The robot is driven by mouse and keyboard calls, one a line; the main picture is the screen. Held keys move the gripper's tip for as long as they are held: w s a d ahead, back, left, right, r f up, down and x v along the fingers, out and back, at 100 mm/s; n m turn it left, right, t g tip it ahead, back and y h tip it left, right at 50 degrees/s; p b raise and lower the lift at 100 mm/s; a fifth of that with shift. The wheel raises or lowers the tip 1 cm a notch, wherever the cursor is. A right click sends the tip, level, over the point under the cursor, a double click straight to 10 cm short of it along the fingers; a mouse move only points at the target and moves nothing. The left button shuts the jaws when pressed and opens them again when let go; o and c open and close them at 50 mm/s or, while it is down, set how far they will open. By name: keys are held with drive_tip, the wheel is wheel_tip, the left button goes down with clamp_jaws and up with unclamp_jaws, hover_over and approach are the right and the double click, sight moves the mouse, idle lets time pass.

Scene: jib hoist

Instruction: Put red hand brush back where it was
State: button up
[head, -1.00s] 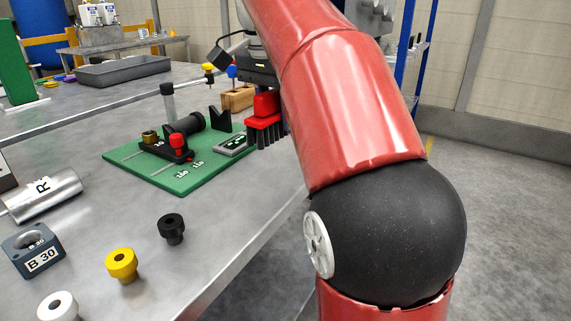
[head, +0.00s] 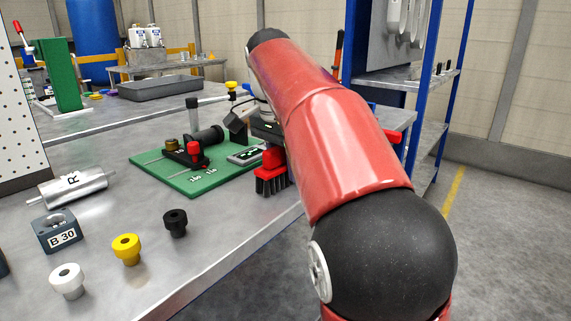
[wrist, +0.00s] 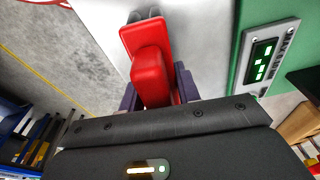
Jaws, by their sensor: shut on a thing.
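The red hand brush (head: 272,172), with a red body and dark bristles pointing down, is at the right edge of the metal workbench, beside the green board's right corner. In the wrist view, the red brush (wrist: 152,72) lies between the two dark fingers of my gripper (wrist: 157,84). My gripper is shut on it. In the head view, my arm hides part of the gripper. I cannot tell whether the bristles touch the bench top.
A green board (head: 190,176) with a black and red fixture and a small display unit (head: 245,156) is just left of the brush. Black (head: 175,222), yellow (head: 126,249) and white (head: 67,281) knobs stand at the front. A blue-framed shelf (head: 440,110) stands right.

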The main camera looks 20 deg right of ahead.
drive_tip(key=o, duration=1)
drive_tip(key=shift+f, duration=0.1)
drive_tip(key=shift+c, duration=0.2)
drive_tip(key=shift+f+b, duration=0.1)
drive_tip(key=shift+b, duration=0.2)
drive_tip(key=r, duration=0.2)
drive_tip(key=r+p, duration=0.1)
drive_tip(key=r, duration=0.2)
drive_tip(key=s+r+p, duration=0.1)
drive_tip(key=r, duration=0.2)
drive_tip(key=shift+a, duration=0.25)
